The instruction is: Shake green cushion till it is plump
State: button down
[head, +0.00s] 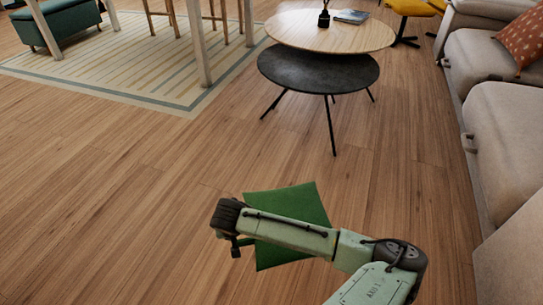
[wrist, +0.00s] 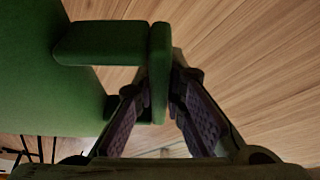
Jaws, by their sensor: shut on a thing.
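The green cushion (head: 308,200) shows in the head view partly behind my arm, held above the wooden floor. In the wrist view its broad green body (wrist: 45,90) fills the left side, with a green loop or handle-like part reaching to the middle. My gripper (wrist: 163,88) is shut on the upright bar of that part, with one finger on each side. The arm hides the gripper's fingers and part of the cushion in the head view.
A round two-level coffee table (head: 290,73) stands ahead, holding a dark bottle (head: 324,17) and a book (head: 351,16). A beige sofa (head: 508,130) with an orange cushion (head: 527,40) lines the right. A striped rug (head: 130,65) lies at the left. The floor between is clear.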

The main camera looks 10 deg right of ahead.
jog(key=shift+w+a+r, duration=0.1)
jog(key=shift+w+r, duration=0.05)
jog(key=shift+r, duration=1.55)
jog(key=shift+w+r, duration=0.1)
jog(key=shift+r, duration=1.55)
jog(key=shift+s+f, duration=0.15)
jog(key=shift+f, duration=0.2)
notch_tip(320, 180, down, 6)
jog(key=shift+f, duration=0.25)
jog(key=shift+r, duration=0.1)
